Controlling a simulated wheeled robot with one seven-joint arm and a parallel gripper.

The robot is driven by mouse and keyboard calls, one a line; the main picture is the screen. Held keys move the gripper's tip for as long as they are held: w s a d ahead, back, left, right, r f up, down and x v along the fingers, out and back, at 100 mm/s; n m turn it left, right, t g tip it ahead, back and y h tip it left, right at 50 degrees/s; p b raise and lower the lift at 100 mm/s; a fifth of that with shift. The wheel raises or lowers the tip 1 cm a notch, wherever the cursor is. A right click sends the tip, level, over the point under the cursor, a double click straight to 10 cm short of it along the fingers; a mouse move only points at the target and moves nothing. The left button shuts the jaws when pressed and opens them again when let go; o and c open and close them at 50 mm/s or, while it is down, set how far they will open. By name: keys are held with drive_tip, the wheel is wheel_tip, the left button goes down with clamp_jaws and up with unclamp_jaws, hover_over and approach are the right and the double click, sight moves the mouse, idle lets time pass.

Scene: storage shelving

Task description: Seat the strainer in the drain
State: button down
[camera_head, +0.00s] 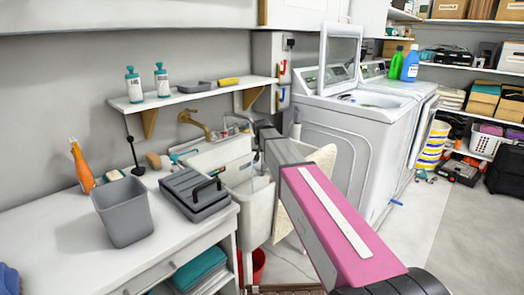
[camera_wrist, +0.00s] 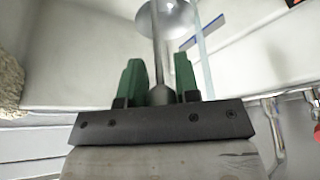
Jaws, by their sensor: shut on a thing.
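In the wrist view, my gripper (camera_wrist: 159,78) has its two green fingers closed around the stem of a silver metal piece with a round, shiny disc (camera_wrist: 168,17) at its far end. This looks like the strainer. The white sink (camera_head: 258,212) stands at the middle of the head view, with my arm reaching over it. Pale basin surfaces (camera_wrist: 90,45) fill much of the wrist view behind the fingers. My fingers and the strainer are hidden behind my arm in the head view. I cannot make out the drain in either view.
A counter left of the sink holds a grey bin (camera_head: 122,212), a dark grey toolbox (camera_head: 195,193) and an orange spray bottle (camera_head: 80,165). A washing machine (camera_head: 350,130) stands right of the sink.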

drive_tip(key=shift+f, duration=6.4)
